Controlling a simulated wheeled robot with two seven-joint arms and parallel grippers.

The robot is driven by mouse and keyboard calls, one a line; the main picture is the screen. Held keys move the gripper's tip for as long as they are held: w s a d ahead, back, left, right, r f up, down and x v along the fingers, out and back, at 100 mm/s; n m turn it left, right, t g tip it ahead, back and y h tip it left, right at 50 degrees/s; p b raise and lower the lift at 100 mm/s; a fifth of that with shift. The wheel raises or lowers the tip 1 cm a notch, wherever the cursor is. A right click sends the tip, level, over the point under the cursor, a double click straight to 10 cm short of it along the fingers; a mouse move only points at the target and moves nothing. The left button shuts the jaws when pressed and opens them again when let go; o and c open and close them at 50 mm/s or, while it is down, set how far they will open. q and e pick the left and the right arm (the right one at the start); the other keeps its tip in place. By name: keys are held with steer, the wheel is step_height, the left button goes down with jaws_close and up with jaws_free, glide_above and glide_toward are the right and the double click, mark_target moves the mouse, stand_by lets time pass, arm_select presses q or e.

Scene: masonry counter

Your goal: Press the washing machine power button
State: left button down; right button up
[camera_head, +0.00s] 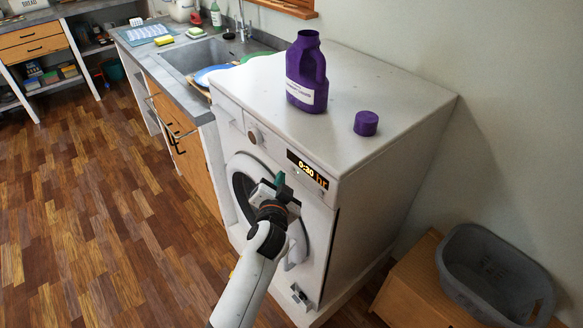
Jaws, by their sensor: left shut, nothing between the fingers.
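The white washing machine (389,93) stands in the middle, with a round door (239,190) and a lit display (308,170) reading "0:30 hr" on its front panel. A round knob (254,136) sits left of the display. I cannot make out the power button; it is too small or hidden behind my gripper. My left gripper (282,180) is shut and empty, in front of the panel just below and left of the display. I cannot tell whether its tips touch the panel. My right gripper is not in view.
A purple detergent bottle (307,75) and its purple cap (366,123) stand on the machine's top. A grey laundry basket (494,275) sits on a wooden stand at the right. A sink counter (150,62) adjoins at the left. The wooden floor at the left is clear.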

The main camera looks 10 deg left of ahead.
arm_select(q)
steer(key=shift+s+a+r+p, duration=0.1)
steer(key=shift+s+a+p, duration=0.35)
steer(key=shift+s+a, duration=0.5)
steer(key=shift+s+a+p, duration=0.4)
steer(key=shift+s+a, duration=0.2)
steer(key=shift+s, duration=0.5)
steer(key=c, duration=2.2)
jaws_free()
